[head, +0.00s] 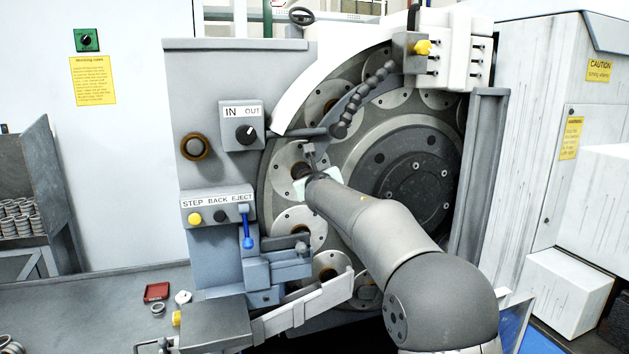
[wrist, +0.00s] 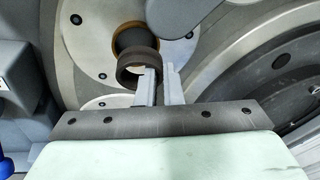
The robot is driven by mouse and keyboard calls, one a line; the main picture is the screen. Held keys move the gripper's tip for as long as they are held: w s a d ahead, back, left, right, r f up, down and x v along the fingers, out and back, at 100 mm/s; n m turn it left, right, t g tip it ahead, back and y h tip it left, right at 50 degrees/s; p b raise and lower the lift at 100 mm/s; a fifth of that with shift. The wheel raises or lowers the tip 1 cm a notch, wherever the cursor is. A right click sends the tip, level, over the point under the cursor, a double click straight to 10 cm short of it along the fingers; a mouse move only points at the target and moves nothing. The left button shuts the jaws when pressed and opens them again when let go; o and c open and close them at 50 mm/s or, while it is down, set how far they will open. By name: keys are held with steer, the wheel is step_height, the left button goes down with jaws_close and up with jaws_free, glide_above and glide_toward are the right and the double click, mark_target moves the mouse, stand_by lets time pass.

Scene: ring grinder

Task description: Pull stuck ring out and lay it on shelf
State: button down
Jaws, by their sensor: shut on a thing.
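The dark brown ring (wrist: 128,72) is in the wrist view, just in front of an orange-rimmed bore (wrist: 127,32) in a pale round flange. The ring and bore overlap, so I cannot tell whether the ring is fully clear. My gripper (wrist: 159,72) is shut on the ring's right wall, one finger inside it and one outside. In the head view, my gripper (head: 309,163) is at the left part of the big wheel, and my arm hides much of the ring. I cannot tell which surface is the shelf.
A control panel with IN/OUT (head: 241,125) and STEP BACK EJECT (head: 217,210) labels stands left of the wheel. A segmented hose (head: 362,97) hangs above my gripper. A grey bench (head: 80,308) holds a red tray (head: 157,291) and loose rings. A rack of rings (head: 17,218) stands far left.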

steer(key=shift+s+d+b, duration=0.35)
steer(key=shift+s+b, duration=0.2)
steer(key=shift+s, duration=0.3)
steer(key=shift+s+d+b, duration=0.35)
steer(key=shift+s+b, duration=0.2)
steer(key=shift+s, duration=0.25)
